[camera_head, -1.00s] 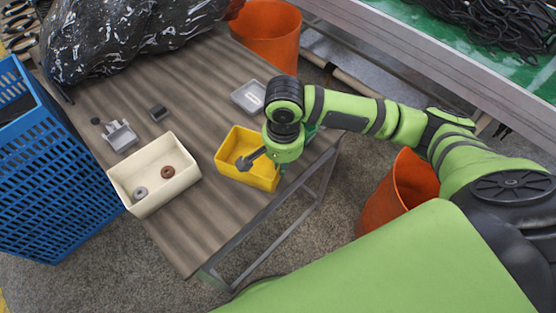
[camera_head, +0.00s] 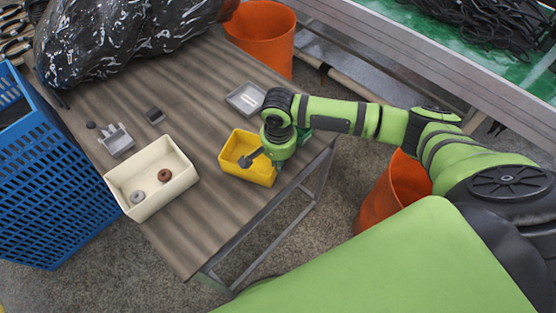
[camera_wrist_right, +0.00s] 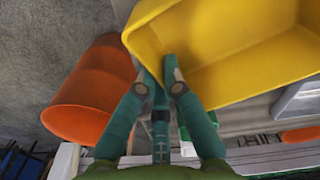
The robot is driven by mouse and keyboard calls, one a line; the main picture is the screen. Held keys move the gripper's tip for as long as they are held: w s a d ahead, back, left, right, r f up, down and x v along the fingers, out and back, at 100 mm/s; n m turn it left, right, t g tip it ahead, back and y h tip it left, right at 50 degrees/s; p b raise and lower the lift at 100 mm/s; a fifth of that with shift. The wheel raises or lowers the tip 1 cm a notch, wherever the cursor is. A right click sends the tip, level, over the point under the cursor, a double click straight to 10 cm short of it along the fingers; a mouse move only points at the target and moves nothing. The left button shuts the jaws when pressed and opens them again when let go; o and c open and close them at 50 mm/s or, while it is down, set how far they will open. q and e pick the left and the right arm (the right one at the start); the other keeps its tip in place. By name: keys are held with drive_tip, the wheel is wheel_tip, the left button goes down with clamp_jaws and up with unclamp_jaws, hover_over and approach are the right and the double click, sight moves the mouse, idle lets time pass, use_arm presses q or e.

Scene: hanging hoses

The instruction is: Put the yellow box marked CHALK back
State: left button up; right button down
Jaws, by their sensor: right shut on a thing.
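The yellow box (camera_head: 236,167) is an open-topped bin over the right part of the wooden table (camera_head: 205,215), near its edge. My right gripper (camera_head: 250,158) is at the box's near right side, with a grey finger showing over the opening. In the right wrist view my right gripper (camera_wrist_right: 167,70) is shut on the wall of the yellow box (camera_wrist_right: 235,35). I see no CHALK marking. I cannot tell whether the box touches the tabletop. My left gripper is not in view.
A cream bin (camera_head: 150,208) with two rings stands left of the box. A shallow grey tray (camera_head: 245,98) lies behind it. Small grey parts (camera_head: 117,140) lie at the left. A blue crate (camera_head: 50,185) and orange buckets (camera_head: 262,38) stand around the table.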

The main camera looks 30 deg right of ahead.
drive_tip(key=c, duration=1.4)
unclamp_jaws()
drive_tip(key=shift+f, duration=0.1)
wheel_tip(320, 180, up, 12)
drive_tip(key=shift+r, duration=0.2)
